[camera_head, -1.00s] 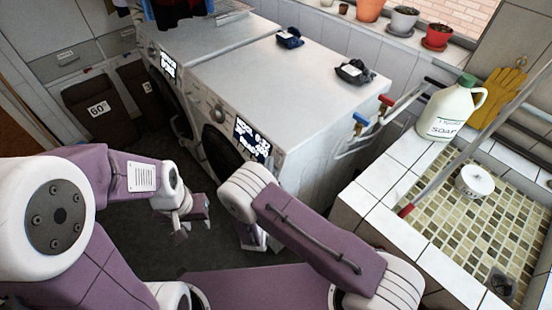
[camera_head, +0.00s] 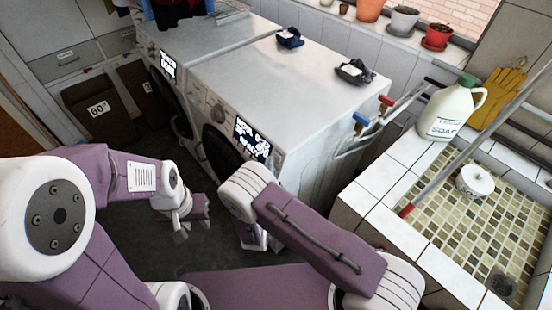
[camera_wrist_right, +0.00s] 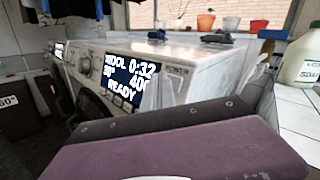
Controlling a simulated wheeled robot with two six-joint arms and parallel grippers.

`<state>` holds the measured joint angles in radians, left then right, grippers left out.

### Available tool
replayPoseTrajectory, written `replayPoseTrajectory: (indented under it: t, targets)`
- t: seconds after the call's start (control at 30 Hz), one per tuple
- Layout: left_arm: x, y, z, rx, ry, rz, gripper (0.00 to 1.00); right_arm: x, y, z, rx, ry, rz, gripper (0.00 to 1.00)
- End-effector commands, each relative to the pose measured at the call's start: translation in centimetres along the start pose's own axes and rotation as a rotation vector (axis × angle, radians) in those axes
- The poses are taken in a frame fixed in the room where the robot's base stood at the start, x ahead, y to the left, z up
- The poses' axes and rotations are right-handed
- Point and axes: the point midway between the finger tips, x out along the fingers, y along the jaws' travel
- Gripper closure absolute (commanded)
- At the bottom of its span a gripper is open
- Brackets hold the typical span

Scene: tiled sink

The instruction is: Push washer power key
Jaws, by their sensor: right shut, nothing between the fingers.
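The near washer (camera_head: 270,75) has a lit display (camera_head: 252,138) on its front panel. In the right wrist view the display (camera_wrist_right: 128,77) reads 0:32 and READY, and a panel area (camera_wrist_right: 177,72) with small lettering lies to its right. The power key itself is too small to make out surely. My right gripper (camera_wrist_right: 160,95) is shut and empty, with its pale tip in front of the panel, right of the display; contact cannot be told. In the head view my right arm mostly hides it. My left gripper (camera_head: 190,225) hangs open and empty over the floor.
A second machine (camera_head: 200,38) stands beyond the near washer. A tiled sink (camera_head: 390,225) with a soap jug (camera_head: 448,110) is at right. Blue and red taps (camera_head: 362,120) stick out beside the washer. Brown bins (camera_head: 100,108) stand at left; the floor between is clear.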

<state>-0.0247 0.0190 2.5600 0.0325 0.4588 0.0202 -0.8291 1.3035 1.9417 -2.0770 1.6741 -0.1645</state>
Motion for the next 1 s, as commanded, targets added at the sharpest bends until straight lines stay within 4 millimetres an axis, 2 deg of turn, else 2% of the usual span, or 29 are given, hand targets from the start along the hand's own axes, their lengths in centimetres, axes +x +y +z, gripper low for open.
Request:
replayPoseTrajectory:
  t: [0.67,1.0]
  targets:
    - [0.26,0.0,0.03,0.0,0.0,0.0,0.64,0.66,-0.5,-0.51,0.0,0.0,0.0,1.0]
    - [0.07,0.0,0.01,0.0,0.0,0.0,0.64,-0.02,0.01,0.04,0.0,0.0,0.001,1.0]
